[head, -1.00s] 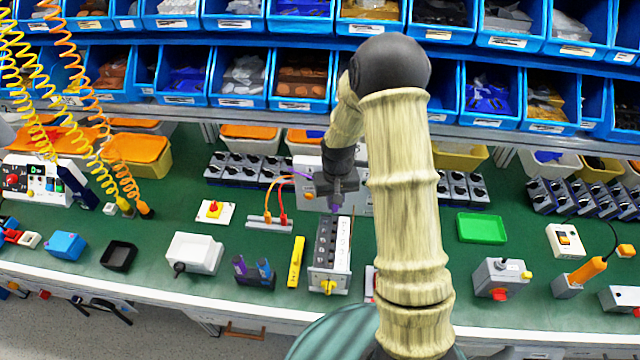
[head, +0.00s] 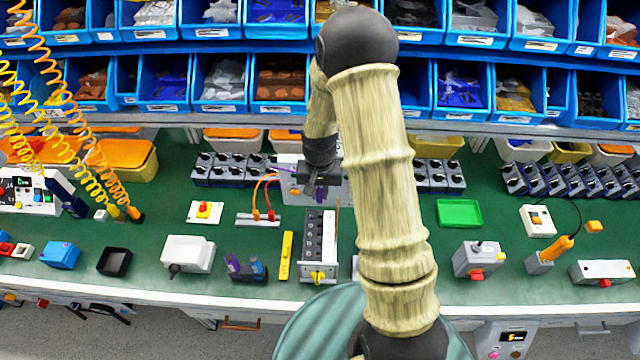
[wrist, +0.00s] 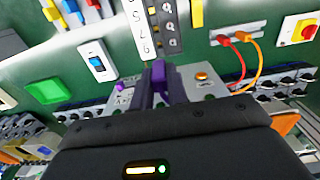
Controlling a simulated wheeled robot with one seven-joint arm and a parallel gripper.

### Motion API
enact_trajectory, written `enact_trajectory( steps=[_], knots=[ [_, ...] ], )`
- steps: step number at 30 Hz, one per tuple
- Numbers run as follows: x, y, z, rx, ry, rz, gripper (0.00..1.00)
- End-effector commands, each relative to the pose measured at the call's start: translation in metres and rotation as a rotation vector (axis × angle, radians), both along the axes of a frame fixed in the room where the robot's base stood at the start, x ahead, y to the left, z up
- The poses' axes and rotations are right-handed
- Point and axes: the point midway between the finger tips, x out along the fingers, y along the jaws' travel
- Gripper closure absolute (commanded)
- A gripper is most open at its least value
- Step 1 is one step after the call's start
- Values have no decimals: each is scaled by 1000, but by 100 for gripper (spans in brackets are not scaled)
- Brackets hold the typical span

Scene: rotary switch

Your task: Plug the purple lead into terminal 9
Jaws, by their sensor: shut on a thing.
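The terminal strip (head: 317,240) stands in the middle of the table, a pale block with a row of dark terminals and a yellow part at its front end. In the wrist view it shows in part at the top (wrist: 140,28), with some numbers on its pale side; I cannot make out terminal 9. My gripper (head: 319,188) is above and behind the strip's far end in the head view. It is shut on the purple lead's plug (wrist: 159,74), which sits between the fingers and points toward the strip. The plug appears apart from the strip.
A small block with red and orange leads (head: 258,219) stands left of the strip. A yellow bar (head: 287,255) lies close to the strip's left. A grey panel box (head: 290,182) is behind. A green tray (head: 459,213) lies to the right, with clear table around it.

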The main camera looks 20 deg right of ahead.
Motion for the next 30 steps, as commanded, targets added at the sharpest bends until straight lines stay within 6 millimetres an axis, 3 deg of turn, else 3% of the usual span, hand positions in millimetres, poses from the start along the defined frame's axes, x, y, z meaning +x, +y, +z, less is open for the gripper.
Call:
enact_trajectory(
  steps=[11,30],
  knots=[
    [0,-2,-4,0,0,-3,100],
    [0,-1,-61,0,-1,-1,100]
  ],
)
